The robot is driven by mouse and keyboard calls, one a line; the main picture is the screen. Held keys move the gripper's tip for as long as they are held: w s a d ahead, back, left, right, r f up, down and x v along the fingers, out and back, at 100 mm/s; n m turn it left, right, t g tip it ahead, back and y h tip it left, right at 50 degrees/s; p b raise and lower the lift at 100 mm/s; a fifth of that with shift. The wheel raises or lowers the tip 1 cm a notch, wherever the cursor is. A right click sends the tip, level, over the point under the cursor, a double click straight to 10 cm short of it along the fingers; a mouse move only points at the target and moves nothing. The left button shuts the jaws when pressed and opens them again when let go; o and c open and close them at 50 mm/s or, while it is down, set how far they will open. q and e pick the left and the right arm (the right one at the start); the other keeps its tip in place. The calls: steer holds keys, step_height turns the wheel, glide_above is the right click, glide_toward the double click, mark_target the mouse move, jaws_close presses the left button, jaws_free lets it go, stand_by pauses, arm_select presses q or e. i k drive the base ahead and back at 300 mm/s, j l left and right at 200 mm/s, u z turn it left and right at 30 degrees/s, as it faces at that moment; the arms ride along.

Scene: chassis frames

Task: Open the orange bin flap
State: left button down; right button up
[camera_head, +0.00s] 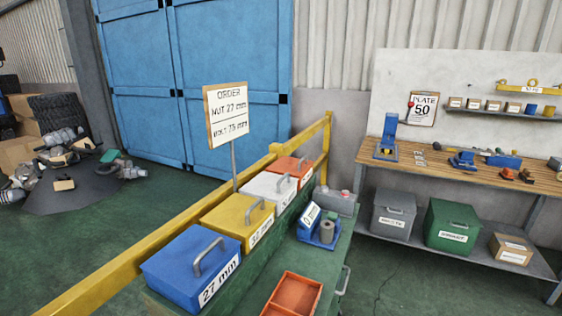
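The orange bin (293,166) is the farthest in a row of lidded bins on the green bench. Its flap, with a grey bar handle (301,165) on top, looks shut. The white bin (268,187) stands in front of it, then the yellow bin (236,217), then the blue bin (189,265) nearest me, labelled 27 mm. The orange bin's label is too small to read. Neither of my grippers shows in the head view.
An order sign (227,116) on a post rises behind the bins. A yellow rail (95,290) runs along their left side. An orange tray (292,297) and a blue device (318,233) sit on the bench. A wooden workbench (455,172) stands at the right.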

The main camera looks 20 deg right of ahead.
mark_target(296, 167)
steer(key=l+u, duration=0.25)
steer(key=l, duration=0.2)
steer(key=l+u, duration=0.3)
steer(key=k+l+u, duration=0.25)
steer(key=l, duration=0.25)
steer(key=l+u, duration=0.3)
steer(key=k+l, duration=0.05)
steer(key=l, duration=0.05)
